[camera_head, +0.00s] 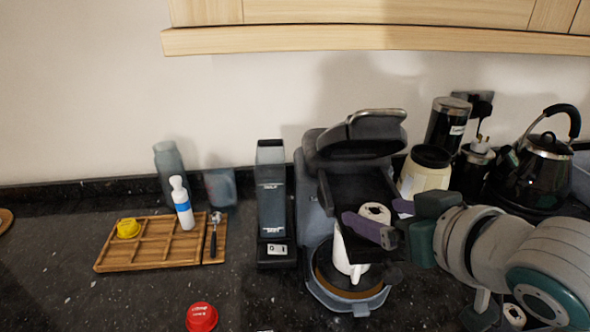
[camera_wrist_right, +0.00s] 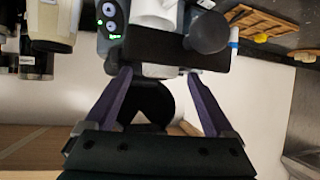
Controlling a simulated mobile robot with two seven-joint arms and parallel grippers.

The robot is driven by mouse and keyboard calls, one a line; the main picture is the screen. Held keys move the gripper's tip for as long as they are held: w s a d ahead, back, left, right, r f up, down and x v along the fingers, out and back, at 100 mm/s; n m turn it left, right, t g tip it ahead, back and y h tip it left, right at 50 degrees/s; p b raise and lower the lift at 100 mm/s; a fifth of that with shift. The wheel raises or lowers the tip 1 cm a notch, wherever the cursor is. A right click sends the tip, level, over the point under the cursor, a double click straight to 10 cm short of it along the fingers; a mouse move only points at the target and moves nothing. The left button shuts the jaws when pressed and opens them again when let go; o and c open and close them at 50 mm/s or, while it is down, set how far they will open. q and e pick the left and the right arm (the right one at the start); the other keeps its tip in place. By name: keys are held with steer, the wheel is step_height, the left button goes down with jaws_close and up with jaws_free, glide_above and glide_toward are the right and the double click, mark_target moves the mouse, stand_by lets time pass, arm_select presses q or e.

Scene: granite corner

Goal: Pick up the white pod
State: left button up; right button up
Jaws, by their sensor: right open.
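A small white pod (camera_head: 375,213) shows at the open top of the coffee machine (camera_head: 314,190), under its raised lid. My right gripper (camera_head: 372,216) is open, with its purple fingers on either side of the pod in the head view. In the right wrist view a white piece, likely the pod (camera_wrist_right: 160,72), shows between the fingertips (camera_wrist_right: 158,78). I cannot tell whether the fingers touch it. Another white round pod-like thing (camera_head: 514,315) lies on the counter at lower right, partly hidden by my arm. My left gripper is not in view.
A white mug (camera_head: 345,255) stands under the machine's spout. A cream jar (camera_head: 424,174), a dark canister (camera_head: 447,125) and a kettle (camera_head: 542,170) crowd the right. A wooden tray (camera_head: 150,266) holds a yellow pod (camera_head: 128,228). A red pod (camera_head: 202,317) lies in front.

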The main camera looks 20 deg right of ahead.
steer(key=shift+w+f, duration=0.1)
steer(key=shift+w, duration=0.05)
jaws_close()
stand_by(0.7)
